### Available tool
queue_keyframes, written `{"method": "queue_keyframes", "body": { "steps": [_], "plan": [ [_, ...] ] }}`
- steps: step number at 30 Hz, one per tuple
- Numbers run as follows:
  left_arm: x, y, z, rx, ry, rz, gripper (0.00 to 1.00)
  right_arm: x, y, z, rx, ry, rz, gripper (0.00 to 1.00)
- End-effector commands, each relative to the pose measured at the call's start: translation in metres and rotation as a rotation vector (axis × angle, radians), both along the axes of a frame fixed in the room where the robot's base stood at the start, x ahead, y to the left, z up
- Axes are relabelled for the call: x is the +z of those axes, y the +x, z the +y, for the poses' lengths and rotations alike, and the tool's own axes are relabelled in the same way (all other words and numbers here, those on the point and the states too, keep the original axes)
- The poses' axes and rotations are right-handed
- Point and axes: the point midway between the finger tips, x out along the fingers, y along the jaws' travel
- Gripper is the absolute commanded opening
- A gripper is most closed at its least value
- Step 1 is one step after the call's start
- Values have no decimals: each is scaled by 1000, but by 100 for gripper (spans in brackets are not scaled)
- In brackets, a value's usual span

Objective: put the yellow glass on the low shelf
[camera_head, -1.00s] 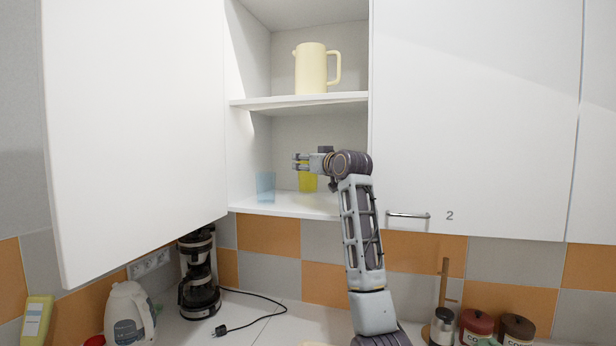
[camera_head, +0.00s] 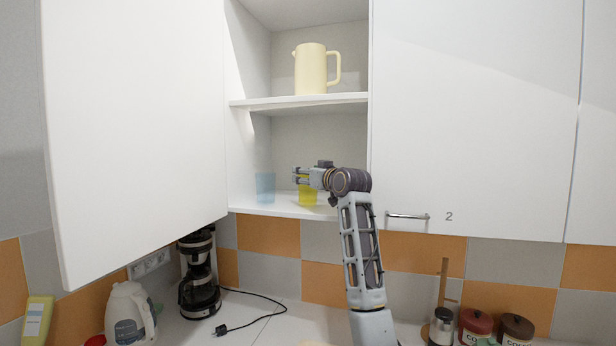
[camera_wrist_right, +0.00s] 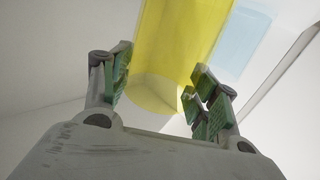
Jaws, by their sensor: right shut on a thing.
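The yellow glass (camera_head: 307,197) is upright inside the open cupboard, at the low shelf (camera_head: 283,209). My right gripper (camera_head: 301,177) is shut on it, near its upper part; the gripper and arm hide part of the glass. I cannot tell whether its base touches the shelf or is just above it. In the right wrist view the yellow glass (camera_wrist_right: 180,45) stands between the two fingers (camera_wrist_right: 162,92). My left gripper is not in view.
A blue glass (camera_head: 265,187) stands on the low shelf to the left. A pale yellow jug (camera_head: 311,70) stands on the shelf above (camera_head: 300,101). The open door (camera_head: 140,120) is on the left, a closed door (camera_head: 470,120) on the right. A coffee maker (camera_head: 199,280) is below.

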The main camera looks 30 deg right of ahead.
Motion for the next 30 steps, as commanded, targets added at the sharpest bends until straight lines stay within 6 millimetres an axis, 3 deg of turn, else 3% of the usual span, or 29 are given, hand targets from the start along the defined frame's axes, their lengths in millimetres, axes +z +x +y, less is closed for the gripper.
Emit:
{"method": "queue_keyframes", "body": {
  "steps": [17,18,21,23,30],
  "plan": [
    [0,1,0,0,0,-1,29,-8,0,0,-1,0,-2,30],
    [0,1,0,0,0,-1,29,-8,0,0,0,0,0,63],
    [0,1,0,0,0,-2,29,-8,0,0,0,0,0,76],
    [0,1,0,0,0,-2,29,-8,0,0,0,0,0,82],
    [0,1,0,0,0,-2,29,-8,0,0,0,0,0,82]
  ]
}}
